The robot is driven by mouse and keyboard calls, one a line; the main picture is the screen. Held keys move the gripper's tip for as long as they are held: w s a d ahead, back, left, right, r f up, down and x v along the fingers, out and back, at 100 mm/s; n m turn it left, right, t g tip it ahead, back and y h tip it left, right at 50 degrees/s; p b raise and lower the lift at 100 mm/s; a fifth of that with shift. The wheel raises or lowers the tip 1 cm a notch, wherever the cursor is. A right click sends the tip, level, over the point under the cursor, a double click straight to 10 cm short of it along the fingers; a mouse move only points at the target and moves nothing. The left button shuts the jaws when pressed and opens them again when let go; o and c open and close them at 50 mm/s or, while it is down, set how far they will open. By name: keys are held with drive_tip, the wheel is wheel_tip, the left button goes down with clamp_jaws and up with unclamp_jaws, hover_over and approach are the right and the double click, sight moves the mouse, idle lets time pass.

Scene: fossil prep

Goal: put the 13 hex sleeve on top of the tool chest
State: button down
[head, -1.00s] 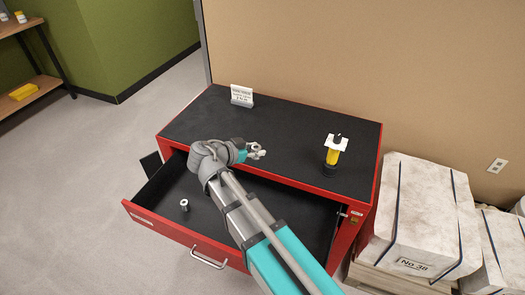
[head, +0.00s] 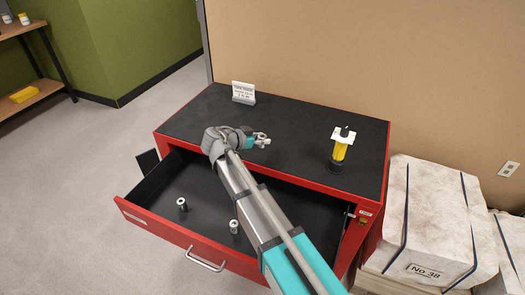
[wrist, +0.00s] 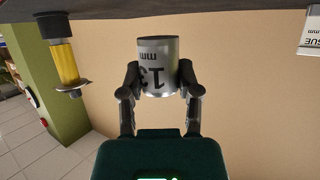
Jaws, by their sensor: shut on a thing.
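My gripper (head: 262,138) is over the black top of the red tool chest (head: 215,115), left of its middle. In the wrist view my gripper (wrist: 160,82) is shut on a silver sleeve (wrist: 158,62) marked "13 mm", between its two fingers. The lettering is upside down there, and the dark chest top (wrist: 190,10) runs along the upper edge. A thin strip of wall shows between the sleeve and that top, so they look slightly apart. In the head view the held sleeve is too small to make out well.
The drawer (head: 160,210) is open, with two small metal sleeves standing in it (head: 182,204) (head: 233,227). A sign (head: 243,93) stands at back left. Wrapped blocks (head: 435,220) stand at right.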

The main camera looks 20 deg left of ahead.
sight(262, 146)
drive_tip(key=shift+w+f, duration=0.2)
drive_tip(key=shift+f, duration=0.05)
drive_tip(key=shift+w+a+f+b, duration=0.1)
drive_tip(key=shift+w+f+b, duration=0.2)
drive_tip(key=shift+f+b, duration=0.25)
wheel_tip(262, 146, down, 3)
drive_tip(key=b, duration=0.3)
drive_tip(key=shift+r, duration=0.15)
drive_tip(key=shift+c, duration=1.5)
unclamp_jaws()
drive_tip(key=shift+r, duration=0.1)
drive_tip(key=p+v, duration=0.4)
drive_tip(key=v, duration=0.8)
drive_tip(key=shift+p, duration=0.35)
